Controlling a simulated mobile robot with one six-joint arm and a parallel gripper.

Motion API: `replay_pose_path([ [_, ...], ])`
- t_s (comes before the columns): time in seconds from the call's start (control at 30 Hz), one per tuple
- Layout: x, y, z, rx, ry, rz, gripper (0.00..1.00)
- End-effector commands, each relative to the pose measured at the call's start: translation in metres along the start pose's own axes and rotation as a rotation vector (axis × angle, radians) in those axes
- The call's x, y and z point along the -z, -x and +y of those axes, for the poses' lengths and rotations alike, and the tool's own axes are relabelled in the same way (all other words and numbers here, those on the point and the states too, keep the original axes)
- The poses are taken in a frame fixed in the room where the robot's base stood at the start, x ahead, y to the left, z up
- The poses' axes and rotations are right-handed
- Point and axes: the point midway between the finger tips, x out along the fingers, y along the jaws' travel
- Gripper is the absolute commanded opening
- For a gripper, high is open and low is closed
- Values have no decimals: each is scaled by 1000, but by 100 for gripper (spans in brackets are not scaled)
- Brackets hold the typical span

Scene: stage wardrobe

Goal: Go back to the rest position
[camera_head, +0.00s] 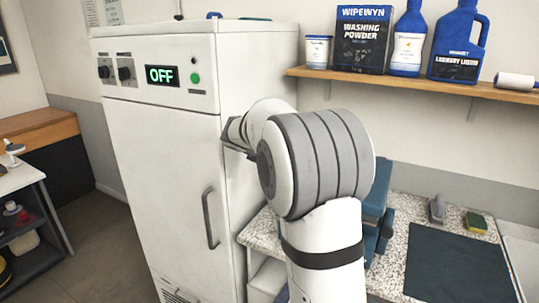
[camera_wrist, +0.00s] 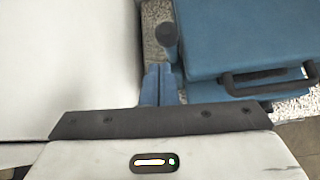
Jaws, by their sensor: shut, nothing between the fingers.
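My gripper (camera_wrist: 159,84) shows in the wrist view as two blue fingers pressed together beyond a dark bracket. It is shut, with nothing between the fingers. It points down beside a blue machine with a dark handle (camera_wrist: 250,40), and I cannot tell how far above it the fingers are. In the head view my arm fills the middle and hides my gripper. The blue machine (camera_head: 379,190) shows there only in part behind my arm, on the speckled counter.
A tall white cabinet (camera_head: 160,180) stands close on the left, its display (camera_head: 162,75) reading OFF and its door closed. A wooden shelf (camera_head: 430,83) holds a washing powder box (camera_head: 362,40) and bottles. A dark mat (camera_head: 455,265), brush (camera_head: 437,210) and sponge (camera_head: 476,222) lie right.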

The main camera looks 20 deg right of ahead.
Motion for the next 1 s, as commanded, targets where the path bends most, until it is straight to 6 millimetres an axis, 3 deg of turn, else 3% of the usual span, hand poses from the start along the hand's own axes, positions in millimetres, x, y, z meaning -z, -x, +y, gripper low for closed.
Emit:
replay_pose_path([
  [0.27, 2, 5, -5, 3, -37, 10, 0],
  [0.43, 25, 44, -36, 33, -343, 98, 0],
  [0.57, 64, 91, -77, 107, -738, 212, 0],
  [0.8, 154, 174, -150, 354, -1454, 401, 0],
  [1.0, 223, 225, -194, 621, -1914, 495, 0],
])
